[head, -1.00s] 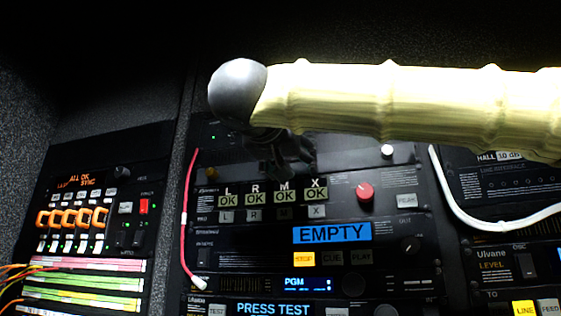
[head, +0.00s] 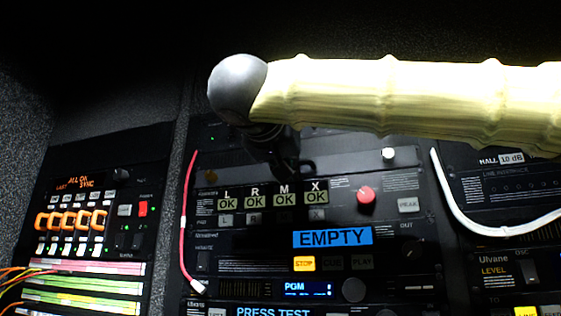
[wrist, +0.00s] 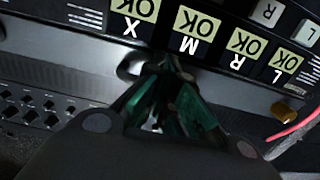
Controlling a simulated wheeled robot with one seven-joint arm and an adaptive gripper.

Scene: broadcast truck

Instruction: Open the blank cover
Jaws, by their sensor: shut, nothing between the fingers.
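My gripper (head: 289,170) hangs below my arm in the head view, in front of the upper part of the middle rack, just above the L R M X row. The wrist view shows it upside down, with its green-lit fingers (wrist: 168,68) shut and empty. The fingertips are close to a dark panel edge beside the M and X displays; I cannot tell whether they touch it. A small grey rounded piece (wrist: 130,66) shows beside the fingertips. I cannot clearly make out the blank cover; the dark panel area behind the gripper is partly hidden.
A red knob (head: 366,195) and a pale knob (head: 388,154) stick out to the right. A red cable (head: 184,225) hangs at the left and a white cable (head: 470,221) at the right. A blue EMPTY display (head: 332,237) lies lower.

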